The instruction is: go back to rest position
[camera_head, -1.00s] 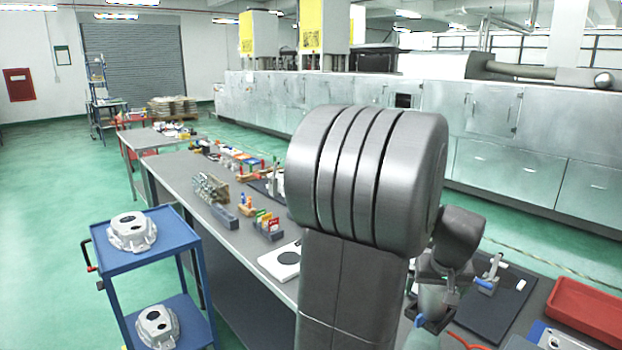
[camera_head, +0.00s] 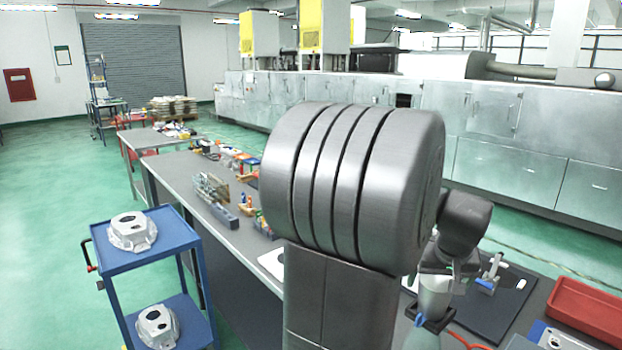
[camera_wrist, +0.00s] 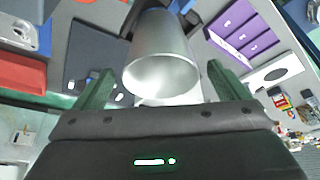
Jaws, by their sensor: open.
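My gripper (camera_wrist: 162,70) is open in the wrist view, with its two dark green fingers apart. A silver, hollow, round metal piece (camera_wrist: 160,60) shows between and beyond the fingers; I cannot tell whether it touches them. In the head view a pale cup-like piece (camera_head: 435,295) stands below the end of my arm, above the workbench. My gripper's fingers are hard to make out there. My large grey arm joint fills the middle of the head view and hides part of the bench.
A grey workbench (camera_head: 190,178) holds several small tools and parts. A red tray (camera_head: 585,308) lies at the right, near a dark mat (camera_head: 497,315). A blue trolley (camera_head: 150,258) with castings (camera_head: 132,232) stands at the left. A purple organizer (camera_wrist: 243,30) shows in the wrist view. Green floor is free at left.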

